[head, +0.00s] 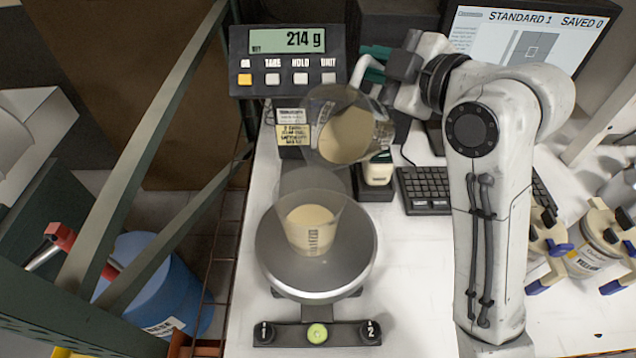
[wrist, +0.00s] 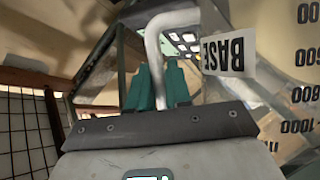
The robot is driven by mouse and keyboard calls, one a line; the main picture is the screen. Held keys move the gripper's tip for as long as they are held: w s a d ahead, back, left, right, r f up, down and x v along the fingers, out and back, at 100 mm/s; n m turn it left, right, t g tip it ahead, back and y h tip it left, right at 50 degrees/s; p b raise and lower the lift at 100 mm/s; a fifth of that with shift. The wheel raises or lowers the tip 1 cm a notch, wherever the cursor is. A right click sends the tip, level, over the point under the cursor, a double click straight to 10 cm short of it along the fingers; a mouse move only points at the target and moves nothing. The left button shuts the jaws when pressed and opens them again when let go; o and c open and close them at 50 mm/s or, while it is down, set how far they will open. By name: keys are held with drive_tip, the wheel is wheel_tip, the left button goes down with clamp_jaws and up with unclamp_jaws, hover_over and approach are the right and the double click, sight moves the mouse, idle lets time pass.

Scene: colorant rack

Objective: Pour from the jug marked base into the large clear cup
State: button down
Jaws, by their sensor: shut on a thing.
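The jug marked base (head: 345,133) is a clear jug with cream-coloured liquid, held tilted above and slightly right of the cup. Its BASE label and printed volume marks show in the wrist view (wrist: 237,57). The large clear cup (head: 312,222) stands upright on the round scale pan and holds cream liquid in its lower part. My gripper (head: 376,62) is shut on the jug's handle; its teal fingers also show at the handle in the wrist view (wrist: 158,88). I cannot see a stream between jug and cup.
The scale pan (head: 345,275) sits on the white bench, and its display (head: 288,40) reads 214 g. A small bottle (head: 378,172) and a keyboard (head: 424,190) are right of the jug. A monitor (head: 520,35) stands behind. Clamped cans (head: 590,258) are at the far right.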

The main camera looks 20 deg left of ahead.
drive_tip(key=shift+d, duration=0.15)
drive_tip(key=shift+s+a+r+n+b, duration=0.25)
drive_tip(key=shift+s+n+b, duration=0.35)
drive_tip(key=shift+b, duration=0.15)
idle(3.4)
